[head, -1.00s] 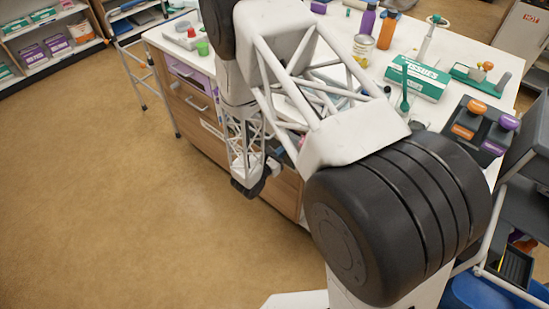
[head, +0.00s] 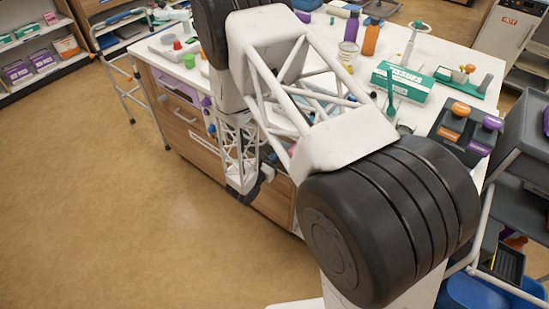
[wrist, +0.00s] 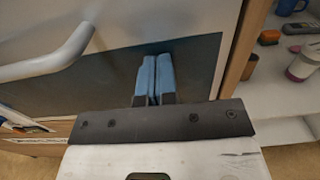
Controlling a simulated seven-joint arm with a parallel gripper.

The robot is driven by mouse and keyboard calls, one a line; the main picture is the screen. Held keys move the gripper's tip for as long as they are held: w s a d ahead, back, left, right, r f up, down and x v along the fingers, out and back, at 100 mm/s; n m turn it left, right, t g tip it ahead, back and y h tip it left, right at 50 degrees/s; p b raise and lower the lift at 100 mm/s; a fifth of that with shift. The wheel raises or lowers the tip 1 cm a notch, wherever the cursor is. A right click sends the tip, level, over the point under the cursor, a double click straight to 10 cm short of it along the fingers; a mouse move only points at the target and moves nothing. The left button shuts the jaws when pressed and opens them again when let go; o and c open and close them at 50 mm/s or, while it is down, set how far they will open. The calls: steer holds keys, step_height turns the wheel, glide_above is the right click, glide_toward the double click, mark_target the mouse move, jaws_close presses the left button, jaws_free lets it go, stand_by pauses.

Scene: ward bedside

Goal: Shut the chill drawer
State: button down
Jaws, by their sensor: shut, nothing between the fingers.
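The bedside cabinet (head: 172,122) has a wooden front with several drawers and pale bar handles. In the wrist view a white front (wrist: 40,25) with a pale bar handle (wrist: 50,58) and a dark grey panel (wrist: 100,90) fills the left and middle. I take this front to be the chill drawer, but no readable label confirms it. My gripper (wrist: 153,68) is shut and empty, its blue fingers in front of the dark panel. I cannot tell whether they touch it. In the head view my arm hides most of the drawer area and the fingertips, and how far the drawer stands out is unclear.
The white worktop (head: 440,52) holds a tissue box (head: 403,83), bottles and a caddy (head: 464,130). A wooden edge (wrist: 240,50) borders the front. A shelf unit (head: 35,45) stands at the far left. The floor (head: 80,215) left of the cabinet is clear.

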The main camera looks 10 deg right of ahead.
steer(key=v, duration=1.4)
stand_by(0.6)
steer(key=s+d+r+m+g, duration=0.3)
steer(key=d+r+m+g, duration=0.4)
steer(key=r, duration=0.5)
steer(key=s+d+r+m+g, duration=0.3)
steer(key=d+r+m+g, duration=0.35)
steer(key=d+r, duration=0.4)
steer(key=s+d+r+m+t+y, duration=0.1)
steer(key=s+r+m+t+y, duration=0.2)
steer(key=s+r+m+y, duration=0.9)
steer(key=shift+s+d+r+m+y, duration=0.3)
steer(key=shift+s+r+m, duration=0.55)
steer(key=shift+s+r, duration=3.65)
